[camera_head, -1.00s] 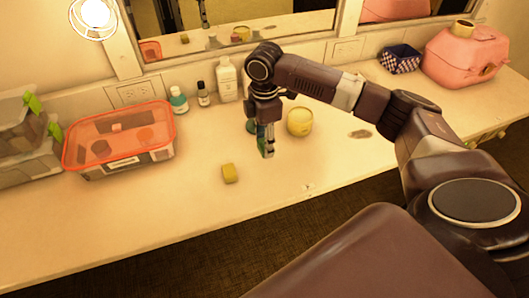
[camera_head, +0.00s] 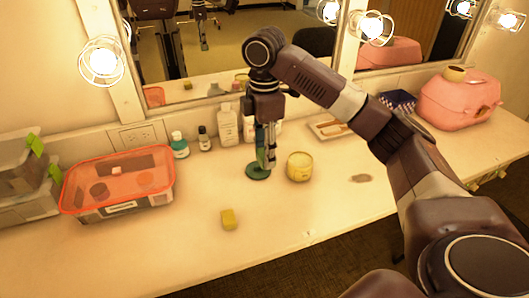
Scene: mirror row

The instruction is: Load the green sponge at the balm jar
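My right gripper (camera_head: 268,168) points down over the counter, just left of the yellow balm jar (camera_head: 299,167) and apart from it. Its fingers are seen edge-on. A narrow green strip shows along them; I cannot tell whether this is the green sponge held between them. A flat round dark-green thing (camera_head: 257,172) lies on the counter beside the fingertips, partly hidden by them. The balm jar stands upright with its pale yellow content facing up. My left gripper is out of view.
A clear box with an orange lid (camera_head: 120,180) stands at left by stacked bins (camera_head: 25,178). Bottles (camera_head: 228,125) line the wall behind my gripper. A tray (camera_head: 328,127), a checked box (camera_head: 397,101) and a pink case (camera_head: 458,100) stand at right.

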